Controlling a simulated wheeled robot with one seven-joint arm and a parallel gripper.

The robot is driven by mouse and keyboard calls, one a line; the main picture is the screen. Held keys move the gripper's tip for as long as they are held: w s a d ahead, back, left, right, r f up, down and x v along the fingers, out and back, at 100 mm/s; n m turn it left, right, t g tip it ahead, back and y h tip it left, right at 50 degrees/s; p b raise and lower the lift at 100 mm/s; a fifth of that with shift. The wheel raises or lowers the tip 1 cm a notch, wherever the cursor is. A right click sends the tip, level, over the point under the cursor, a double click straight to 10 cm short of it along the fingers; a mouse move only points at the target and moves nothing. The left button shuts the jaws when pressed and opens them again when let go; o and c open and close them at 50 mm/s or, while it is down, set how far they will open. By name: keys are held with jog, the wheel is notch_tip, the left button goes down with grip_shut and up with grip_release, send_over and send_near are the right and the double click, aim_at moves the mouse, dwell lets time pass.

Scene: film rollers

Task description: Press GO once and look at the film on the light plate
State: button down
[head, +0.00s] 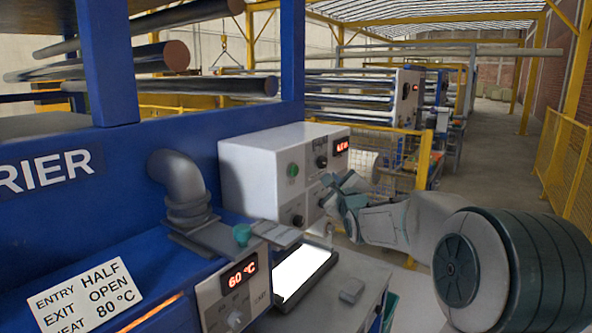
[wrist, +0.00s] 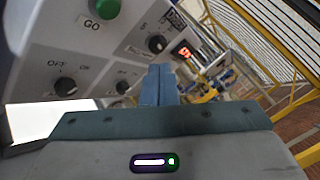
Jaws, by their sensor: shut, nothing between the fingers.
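The green GO button (head: 293,170) is on the front of a white control box (head: 250,165). In the wrist view the green button (wrist: 106,8) is at the top left, above its GO label (wrist: 92,24). My gripper (head: 327,180) is in front of the box's panel, to the right of the button; its blue fingers (wrist: 160,70) are shut and empty, pointing at the panel. I cannot tell whether they touch it. The light plate (head: 303,268) glows plain white on the bench below; I see no film on it, and its left side is partly hidden.
Black knobs (wrist: 157,43) and a red display (head: 342,145) share the panel. A blue machine (head: 120,200) with a grey elbow duct (head: 182,185) stands left. A small grey block (head: 351,291) lies on the bench.

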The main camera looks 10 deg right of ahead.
aim_at(295, 171)
jog(key=w+a, duration=0.6)
jog(key=shift+a+b, duration=0.15)
jog(key=shift+b, duration=0.3)
jog(key=shift+w+f, duration=0.1)
jog(key=shift+w, duration=0.1)
dwell(2.0)
jog(key=shift+w+a+b, duration=0.2)
jog(key=shift+a+b, duration=0.1)
jog(key=shift+b, duration=0.05)
jog(key=shift+w+a, duration=0.3)
jog(key=shift+w, duration=0.05)
dwell(0.7)
jog(key=shift+s+d+b, duration=0.1)
jog(key=shift+b, duration=0.3)
jog(key=shift+s+d+b, duration=0.45)
jog(key=shift+s+b, duration=0.1)
jog(key=shift+b, duration=0.35)
